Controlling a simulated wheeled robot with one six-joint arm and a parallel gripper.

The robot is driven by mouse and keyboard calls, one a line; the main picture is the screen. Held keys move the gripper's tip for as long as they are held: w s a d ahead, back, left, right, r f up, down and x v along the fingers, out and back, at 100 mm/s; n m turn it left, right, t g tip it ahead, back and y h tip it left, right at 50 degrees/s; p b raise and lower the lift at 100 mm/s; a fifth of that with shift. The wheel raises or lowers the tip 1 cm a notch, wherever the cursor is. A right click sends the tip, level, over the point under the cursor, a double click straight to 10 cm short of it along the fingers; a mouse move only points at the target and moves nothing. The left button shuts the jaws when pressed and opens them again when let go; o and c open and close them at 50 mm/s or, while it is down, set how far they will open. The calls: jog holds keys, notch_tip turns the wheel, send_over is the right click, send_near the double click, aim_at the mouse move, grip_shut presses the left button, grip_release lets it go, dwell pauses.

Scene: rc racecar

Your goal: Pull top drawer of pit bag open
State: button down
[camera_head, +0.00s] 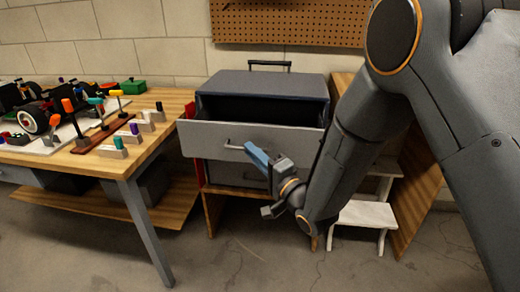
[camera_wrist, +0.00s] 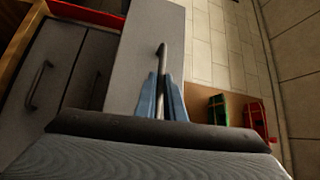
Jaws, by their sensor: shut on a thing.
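The pit bag (camera_head: 262,84) is a dark grey box with a top handle, standing on a low wooden stand. Its top drawer (camera_head: 204,139) is pulled out, and the dark inside shows behind its grey front. My gripper (camera_head: 258,156) is at the drawer front, its blue fingers shut on the drawer handle (camera_head: 236,147). In the wrist view the blue fingers (camera_wrist: 162,97) close around the metal handle bar (camera_wrist: 161,58) on the grey drawer front (camera_wrist: 140,50). The lower drawer (camera_head: 236,174) looks closed, partly hidden by my gripper.
A wooden workbench (camera_head: 75,165) with a toy car (camera_head: 35,115) and upright tools stands at the left. A white step stool (camera_head: 365,214) is at the right, partly behind my arm. A pegboard (camera_head: 290,22) hangs behind. The floor in front is clear.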

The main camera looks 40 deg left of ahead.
jog(key=c, duration=1.8)
grip_release()
jog(key=shift+s+a, duration=0.1)
jog(key=shift+c, duration=0.2)
jog(key=v, duration=0.7)
jog(key=shift+d, duration=0.4)
jog(key=shift+f, duration=0.1)
